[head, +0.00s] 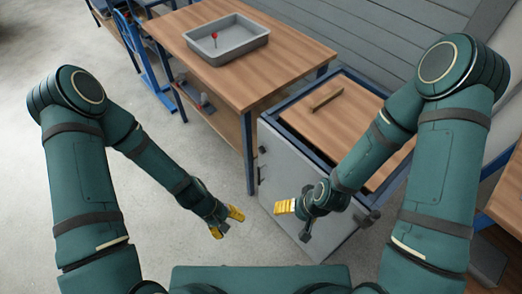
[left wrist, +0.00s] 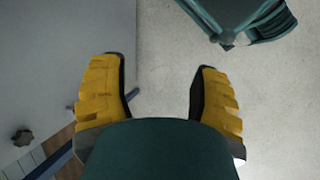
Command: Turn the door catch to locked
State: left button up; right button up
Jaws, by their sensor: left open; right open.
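The grey door (head: 284,182) is on the front of the blue-framed cabinet. A small dark fitting (head: 262,150) sits near its upper left edge, with a slim dark handle below it. A dark lobed knob (left wrist: 22,138) shows on the grey panel in the left wrist view; its setting cannot be told. My left gripper (head: 228,222) is open and empty, left of the door and apart from it. Its yellow fingers (left wrist: 157,95) stand wide with bare floor between them. My right gripper (head: 293,218) is open in front of the door, hiding part of it; contact cannot be told.
The cabinet's wooden top (head: 355,125) carries a small wooden bar (head: 326,98). A wooden table (head: 270,75) behind holds a grey tray (head: 228,50) with a red-topped pin (head: 214,36). The concrete floor (head: 150,215) around my left gripper is clear.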

pick_arm(q)
jog(key=w+d+f+n+g+h, duration=0.1)
jog(key=d+f+n+h, duration=0.1)
jog(key=d+n+h, duration=0.3)
jog(key=n+t+h+p, duration=0.2)
jog(key=n+t+h, duration=0.2)
jog(key=n+t, duration=1.2)
send_near(261, 152)
jog(key=shift+n+g, duration=0.8)
jog(key=shift+n, duration=0.1)
jog(key=x, duration=0.3)
jog(key=b+x, duration=0.1)
jog(key=x, duration=0.3)
jog(key=b+x, duration=0.1)
jog(key=x, duration=0.2)
jog(key=shift+w+a+r, duration=0.15)
jog(key=shift+w+r, duration=0.25)
jog(key=shift+c, duration=0.4)
grip_shut()
